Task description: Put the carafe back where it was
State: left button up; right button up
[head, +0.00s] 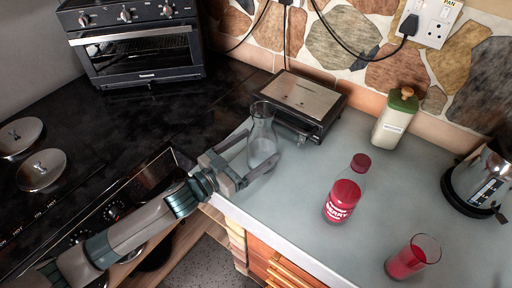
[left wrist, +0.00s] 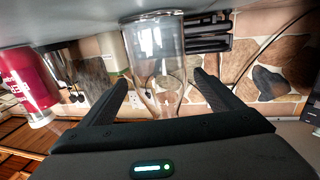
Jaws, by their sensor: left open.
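The clear glass carafe (head: 262,140) stands upright on the grey counter near its left edge, in front of the silver-topped grill. My left gripper (head: 252,153) is open, with its fingers reaching toward the carafe from the left and front. In the left wrist view the carafe (left wrist: 156,45) appears upside down, between and beyond the two open fingers (left wrist: 162,92). I cannot tell whether either finger touches the glass. My right gripper is in neither view.
A red berry jar (head: 342,202), its dark red lid (head: 361,162), a glass of red drink (head: 412,258), a green-lidded canister (head: 395,118) and a kettle (head: 480,180) stand to the right. The grill (head: 302,100) is close behind the carafe. The black hob (head: 90,135) lies left.

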pick_arm(q)
jog(key=b+v, duration=0.3)
jog(key=v, duration=0.7)
jog(key=shift+s+a+f, duration=0.1)
jog(key=shift+s+a, duration=0.4)
